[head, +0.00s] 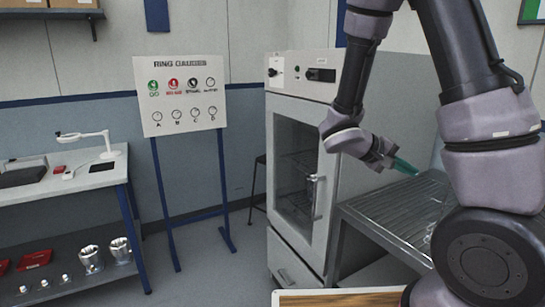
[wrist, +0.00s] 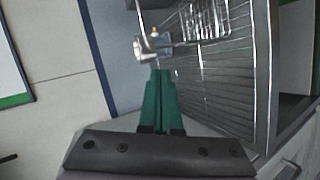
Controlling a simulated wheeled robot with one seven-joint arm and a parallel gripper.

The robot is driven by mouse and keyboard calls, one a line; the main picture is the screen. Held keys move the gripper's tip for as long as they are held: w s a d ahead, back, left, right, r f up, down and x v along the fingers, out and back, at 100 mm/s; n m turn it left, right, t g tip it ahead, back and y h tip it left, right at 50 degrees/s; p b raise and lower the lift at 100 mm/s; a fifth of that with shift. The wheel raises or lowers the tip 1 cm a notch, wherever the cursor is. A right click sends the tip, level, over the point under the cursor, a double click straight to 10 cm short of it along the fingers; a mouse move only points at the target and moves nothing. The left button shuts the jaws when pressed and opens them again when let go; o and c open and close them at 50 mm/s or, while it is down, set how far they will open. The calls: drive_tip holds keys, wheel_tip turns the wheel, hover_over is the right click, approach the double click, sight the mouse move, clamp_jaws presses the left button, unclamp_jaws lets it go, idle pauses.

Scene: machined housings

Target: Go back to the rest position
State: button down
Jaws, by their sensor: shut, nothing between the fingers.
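My gripper (head: 404,166) is held in the air above the slatted metal table at the right of the head view. Its green fingers (wrist: 159,98) are together and empty in the wrist view. My arm is bent, with the forearm hanging down in front of the grey cabinet. A shiny metal part (wrist: 146,47) shows beyond the fingertips in the wrist view, apart from them as far as I can tell; its shape is blurred.
A slatted metal table (head: 388,218) stands beside a grey cabinet (head: 296,238) with a closed glass door. A wire basket (wrist: 205,18) lies over the slats. A sign board (head: 181,97) and a workbench (head: 100,177) with metal housings (head: 91,259) below stand left. Floor between is clear.

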drive_tip(key=s+a+r+m+g+y, duration=0.2)
drive_tip(key=s+a+r+m+y, duration=0.15)
drive_tip(key=s+r+y, duration=0.35)
drive_tip(key=s+a+r+t+y, duration=0.3)
drive_tip(key=a+r+t+y, duration=0.4)
drive_tip(key=r, duration=0.5)
drive_tip(key=shift+a+m, duration=0.25)
drive_tip(key=shift+m, duration=0.2)
